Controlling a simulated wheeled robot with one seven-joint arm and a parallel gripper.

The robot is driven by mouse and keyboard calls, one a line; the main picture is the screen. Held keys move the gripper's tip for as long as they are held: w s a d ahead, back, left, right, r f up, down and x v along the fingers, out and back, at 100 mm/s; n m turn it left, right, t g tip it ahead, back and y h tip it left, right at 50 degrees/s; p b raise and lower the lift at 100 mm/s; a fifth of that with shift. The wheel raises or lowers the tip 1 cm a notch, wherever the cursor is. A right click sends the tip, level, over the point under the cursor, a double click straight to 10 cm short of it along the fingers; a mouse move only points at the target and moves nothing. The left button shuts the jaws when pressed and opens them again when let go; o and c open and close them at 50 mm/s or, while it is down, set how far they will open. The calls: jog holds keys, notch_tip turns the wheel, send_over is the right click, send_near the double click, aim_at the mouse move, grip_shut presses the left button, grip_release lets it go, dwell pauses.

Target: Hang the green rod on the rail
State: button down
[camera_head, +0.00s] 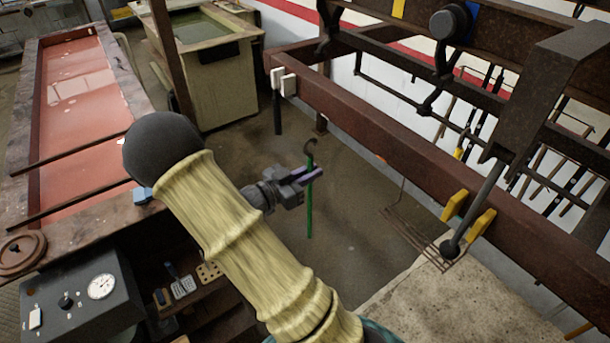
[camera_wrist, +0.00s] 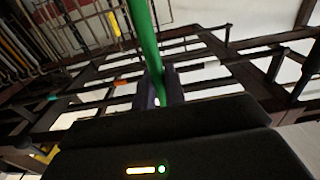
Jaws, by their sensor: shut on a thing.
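The green rod (camera_head: 310,205) hangs upright in my gripper (camera_head: 312,175), with a dark hook at its top. My gripper is shut on the rod's upper part, below the hook, and holds it in open space. In the wrist view the green rod (camera_wrist: 143,35) runs up from between the fingers (camera_wrist: 160,90). The rail, a long reddish-brown beam (camera_head: 400,160), crosses to the right of the rod. The rod and rail look apart in the head view. The hook's far side is too small to make out.
A pale tank (camera_head: 215,80) stands at the back. A red-topped bench (camera_head: 75,110) is at left with a gauge box (camera_head: 85,300). Yellow brackets (camera_head: 468,213) and a slanted dark bar (camera_head: 478,205) are at the beam's right part. Floor under the rod is clear.

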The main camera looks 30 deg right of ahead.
jog(key=w+d+f+b, duration=0.1)
jog(key=d+f+b, duration=0.1)
jog(key=d, duration=1.1)
jog(key=shift+b, duration=0.8)
dwell(0.6)
jog(key=shift+f+b, duration=0.3)
jog(key=shift+f, duration=0.15)
dwell(0.4)
jog(key=c, duration=1.4)
grip_release()
jog(key=shift+o, duration=0.2)
jog(key=shift+a, duration=0.15)
jog(key=s+a+b, duration=0.1)
jog(key=a+b, duration=0.5)
jog(key=a, duration=1.1)
jog(key=shift+s, duration=0.15)
